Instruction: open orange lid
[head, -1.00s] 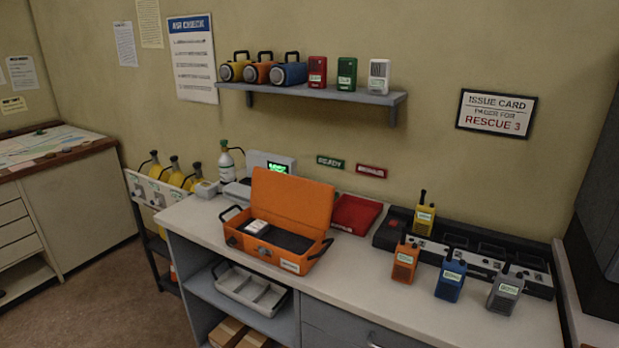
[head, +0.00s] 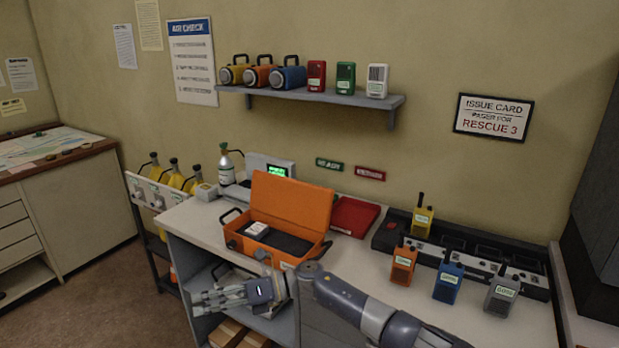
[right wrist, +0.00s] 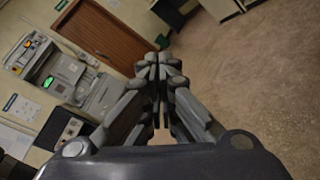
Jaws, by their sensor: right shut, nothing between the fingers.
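The orange case (head: 262,251) sits on the left part of the counter. Its orange lid (head: 291,200) stands up open at the back, leaning against nothing that I can make out. Inside are a dark insert and a small white item (head: 256,230). My right gripper (head: 197,303) is shut and empty, pointing left in front of the counter's open shelves, below the case and apart from the lid. In the right wrist view its fingers (right wrist: 158,75) are together, with floor and wall beyond. My left gripper is not in view.
Orange, blue and grey radios (head: 448,282) stand on the right of the counter before a black charger bank (head: 480,261). A red tray (head: 353,217) lies right of the case. My right forearm crosses the counter's front edge.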

